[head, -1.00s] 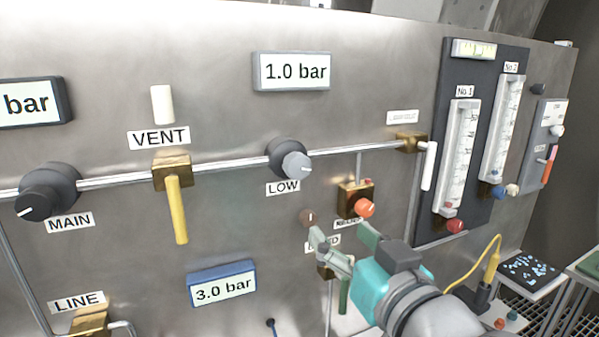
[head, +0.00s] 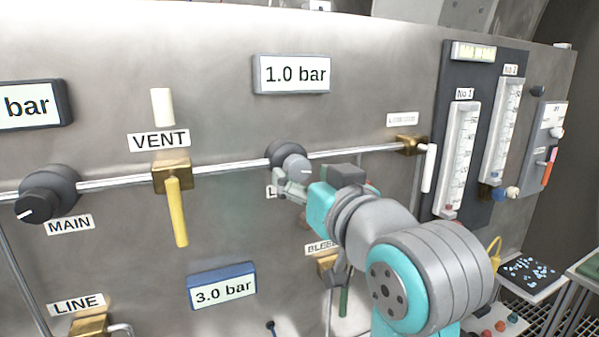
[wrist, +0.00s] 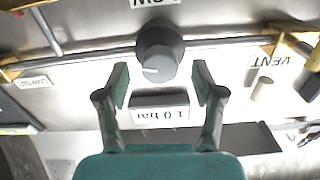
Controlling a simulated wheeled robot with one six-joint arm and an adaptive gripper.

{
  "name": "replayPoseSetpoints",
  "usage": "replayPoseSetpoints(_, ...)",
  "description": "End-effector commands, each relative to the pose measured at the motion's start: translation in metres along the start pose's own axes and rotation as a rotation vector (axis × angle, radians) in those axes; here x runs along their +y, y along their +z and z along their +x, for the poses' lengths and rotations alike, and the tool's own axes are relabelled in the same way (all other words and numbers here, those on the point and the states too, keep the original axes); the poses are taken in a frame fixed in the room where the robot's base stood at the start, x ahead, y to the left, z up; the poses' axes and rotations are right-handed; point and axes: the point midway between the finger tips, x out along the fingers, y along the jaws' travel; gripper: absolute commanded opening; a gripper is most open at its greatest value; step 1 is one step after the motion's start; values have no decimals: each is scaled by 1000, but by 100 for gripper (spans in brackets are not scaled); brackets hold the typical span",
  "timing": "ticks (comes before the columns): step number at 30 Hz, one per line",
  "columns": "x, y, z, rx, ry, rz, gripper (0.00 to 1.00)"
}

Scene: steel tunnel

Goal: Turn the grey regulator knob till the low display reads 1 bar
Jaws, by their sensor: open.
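The grey LOW regulator knob (head: 296,167) sits on the panel's pipe, and its white pointer mark shows. It also shows in the wrist view (wrist: 158,67), just beyond my fingertips and centred between them. The low display (head: 292,73) above it reads 1.0 bar; it appears upside down in the wrist view (wrist: 160,113). My gripper (head: 290,185) is at the knob's lower side in the head view, partly covering the LOW label. In the wrist view my gripper (wrist: 160,75) is open with nothing between its fingers; I cannot tell whether it touches the knob.
The VENT valve's yellow lever (head: 177,210) and the MAIN knob (head: 45,195) are to the left. A blue-framed display (head: 223,287) reads 3.0 bar. My arm covers the panel below right of LOW. Flow tubes (head: 458,160) stand at the right.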

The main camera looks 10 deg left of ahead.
Motion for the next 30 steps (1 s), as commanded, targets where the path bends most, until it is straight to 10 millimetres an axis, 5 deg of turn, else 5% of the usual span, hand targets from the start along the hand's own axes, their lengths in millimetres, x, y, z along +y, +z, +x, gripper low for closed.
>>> replayPoseSetpoints(7,0,0,23,0,1,0,68)
replayPoseSetpoints(17,0,0,26,0,1,0,68)
replayPoseSetpoints(24,0,0,25,0,1,0,10)
replayPoseSetpoints(30,0,0,25,0,1,-26,8)
